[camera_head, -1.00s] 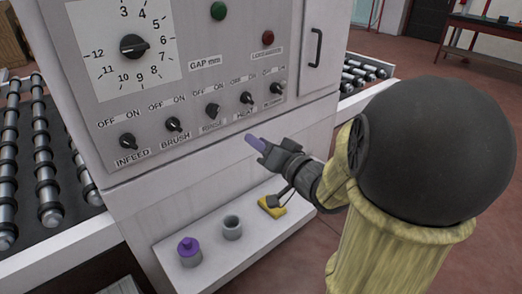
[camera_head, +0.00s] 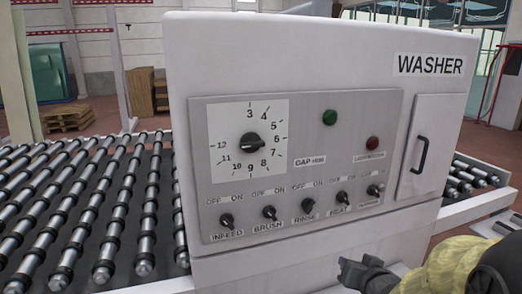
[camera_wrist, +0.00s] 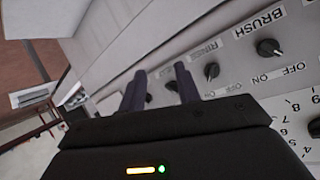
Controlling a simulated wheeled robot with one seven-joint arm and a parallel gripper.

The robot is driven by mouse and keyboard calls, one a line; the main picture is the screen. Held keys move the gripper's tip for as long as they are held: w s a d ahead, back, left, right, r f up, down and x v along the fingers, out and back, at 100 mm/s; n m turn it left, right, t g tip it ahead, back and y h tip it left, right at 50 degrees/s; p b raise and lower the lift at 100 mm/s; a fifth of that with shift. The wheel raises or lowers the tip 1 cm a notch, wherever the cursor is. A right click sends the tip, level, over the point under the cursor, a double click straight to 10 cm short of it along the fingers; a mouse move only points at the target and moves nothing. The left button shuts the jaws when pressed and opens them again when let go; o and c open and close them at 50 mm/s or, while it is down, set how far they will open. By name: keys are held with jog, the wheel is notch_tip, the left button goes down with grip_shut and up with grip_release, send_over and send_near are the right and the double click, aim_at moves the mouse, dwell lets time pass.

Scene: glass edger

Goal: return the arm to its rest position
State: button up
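My gripper (camera_head: 356,274) shows at the bottom edge of the head view, in front of the washer's lower front and below the knob row. In the wrist view my gripper (camera_wrist: 160,78) has two dark fingers standing apart, with nothing held between them. The washer (camera_head: 318,45) is a pale cabinet with a grey control panel (camera_head: 300,160). The panel lies beyond the fingers in the wrist view. Much of my arm is cut off at the lower right of the head view.
The panel bears a gap dial (camera_head: 252,146), a green button (camera_head: 329,117), a red button (camera_head: 372,143) and several small knobs, such as the brush knob (camera_head: 269,212). A handled door (camera_head: 436,145) is at right. Roller conveyors (camera_head: 95,205) flank the washer.

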jog(key=s+a+f+n+g+p, duration=0.3)
jog(key=s+a+g+p, duration=0.3)
jog(key=s+g, duration=0.4)
jog(key=s+a, duration=0.1)
jog(key=s, duration=0.2)
dwell(0.7)
